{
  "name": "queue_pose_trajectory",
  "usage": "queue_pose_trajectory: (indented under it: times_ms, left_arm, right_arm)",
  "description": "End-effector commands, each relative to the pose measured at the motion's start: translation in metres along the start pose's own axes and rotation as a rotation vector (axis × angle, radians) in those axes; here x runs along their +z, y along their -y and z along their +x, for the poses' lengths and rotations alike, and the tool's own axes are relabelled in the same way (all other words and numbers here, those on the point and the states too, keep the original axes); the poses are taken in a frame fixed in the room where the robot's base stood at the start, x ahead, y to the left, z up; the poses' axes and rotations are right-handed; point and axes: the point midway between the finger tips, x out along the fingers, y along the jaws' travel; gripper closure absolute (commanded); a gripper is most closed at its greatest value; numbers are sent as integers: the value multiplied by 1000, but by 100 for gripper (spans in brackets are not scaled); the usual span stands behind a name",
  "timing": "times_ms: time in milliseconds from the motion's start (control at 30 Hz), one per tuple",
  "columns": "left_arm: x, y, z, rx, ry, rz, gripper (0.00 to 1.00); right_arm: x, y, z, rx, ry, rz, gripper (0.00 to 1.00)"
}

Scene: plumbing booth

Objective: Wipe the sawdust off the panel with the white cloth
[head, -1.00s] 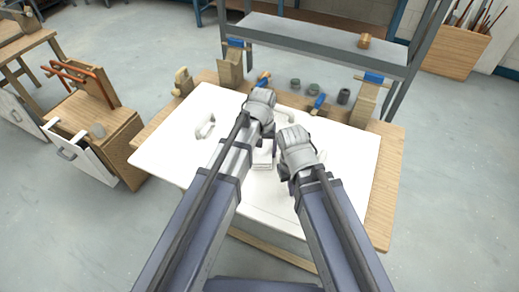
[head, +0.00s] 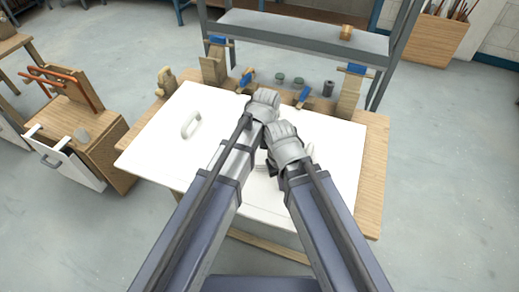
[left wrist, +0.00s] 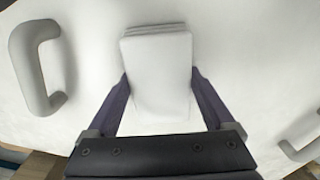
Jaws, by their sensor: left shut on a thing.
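The white panel (head: 160,150) lies flat on the wooden bench. A white folded cloth (left wrist: 158,60) shows in the left wrist view against the panel. My left gripper (left wrist: 158,90) is shut on the cloth, one finger at each side of it. In the head view my left gripper (head: 263,103) is over the far middle part of the panel, and its own wrist hides the cloth. My right gripper (head: 286,148) is just nearer and to the right, over the panel, with its fingers hidden. I make out no sawdust on the visible panel.
A pale handle (head: 190,125) stands up on the panel's left part. Another handle (left wrist: 302,137) shows at the right of the wrist view. Clamps, green lids and a dark cup (head: 328,88) stand behind the panel. A tool rack (head: 75,85) is at the left.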

Motion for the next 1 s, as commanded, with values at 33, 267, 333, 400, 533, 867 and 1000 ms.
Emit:
queue_pose_trajectory:
  times_ms: [33,267,333,400,533,867,1000]
  left_arm:
    - [2,-6,0,2,1,6,58]
    - [3,-8,0,0,1,8,58]
    - [3,-8,-1,0,1,8,58]
    - [3,-8,-3,-1,0,8,58]
    - [2,-8,-12,-2,0,8,58]
    - [2,-8,-45,-2,-1,8,58]
    - [2,-8,-58,-2,-1,8,58]
  right_arm:
    - [-1,1,0,0,0,-3,100]
    - [-3,2,-1,1,0,-6,100]
    - [-4,3,-1,1,0,-7,100]
    - [-4,3,-4,1,-1,-8,100]
    - [-4,2,-13,1,-1,-9,100]
    - [-4,-1,-45,0,-1,-9,100]
    - [-4,-2,-58,0,-1,-9,100]
